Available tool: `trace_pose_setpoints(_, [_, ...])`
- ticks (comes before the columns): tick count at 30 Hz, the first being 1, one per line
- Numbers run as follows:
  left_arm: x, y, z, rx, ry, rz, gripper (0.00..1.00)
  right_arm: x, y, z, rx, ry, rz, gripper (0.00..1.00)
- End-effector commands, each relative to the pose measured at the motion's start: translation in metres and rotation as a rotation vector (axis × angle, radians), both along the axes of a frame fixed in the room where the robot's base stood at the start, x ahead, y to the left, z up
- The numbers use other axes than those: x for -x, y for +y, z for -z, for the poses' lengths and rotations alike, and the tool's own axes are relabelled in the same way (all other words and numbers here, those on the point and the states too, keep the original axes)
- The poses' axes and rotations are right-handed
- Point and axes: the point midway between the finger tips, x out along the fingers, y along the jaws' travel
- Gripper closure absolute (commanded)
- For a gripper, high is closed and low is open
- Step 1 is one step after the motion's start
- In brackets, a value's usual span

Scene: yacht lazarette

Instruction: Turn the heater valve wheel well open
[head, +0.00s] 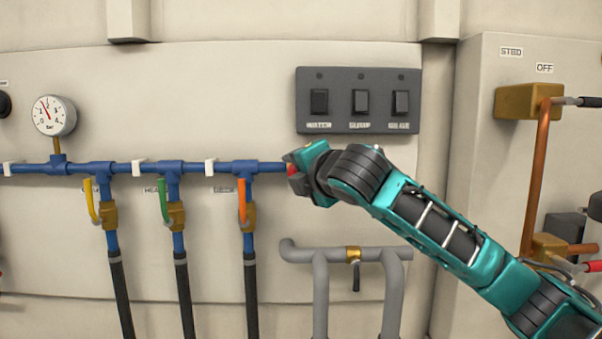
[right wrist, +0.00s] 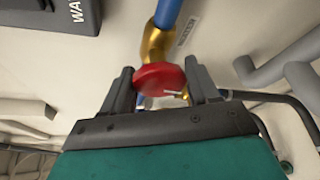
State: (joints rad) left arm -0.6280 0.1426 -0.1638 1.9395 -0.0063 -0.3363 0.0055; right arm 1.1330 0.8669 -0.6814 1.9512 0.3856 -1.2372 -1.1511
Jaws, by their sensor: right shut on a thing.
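A red valve wheel (right wrist: 160,77) sits in front of a brass fitting (right wrist: 155,42) on a blue pipe (right wrist: 168,12) in the right wrist view. My right gripper (right wrist: 163,84) is shut on the wheel, with one dark finger on either side of it. In the head view a small bit of the red wheel (head: 292,170) shows at the right end of the blue pipe run (head: 200,167). My right gripper (head: 297,174) covers the rest of it there. How far the wheel is turned cannot be told. My left gripper is not in view.
Valves with yellow (head: 90,200), green (head: 163,199) and orange (head: 242,201) levers hang from the pipe, left of my gripper. A gauge (head: 54,116) stands further left. A switch panel (head: 358,100) is above; grey pipes (head: 330,256) are below. Copper pipework (head: 536,170) is at right.

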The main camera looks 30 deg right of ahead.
Motion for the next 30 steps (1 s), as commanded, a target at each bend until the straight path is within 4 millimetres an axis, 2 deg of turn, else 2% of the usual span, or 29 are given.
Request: trace_pose_setpoints(30, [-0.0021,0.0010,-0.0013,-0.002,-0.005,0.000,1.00,0.0006,-0.0005,0.0021,0.863,0.419,-0.002,0.71])
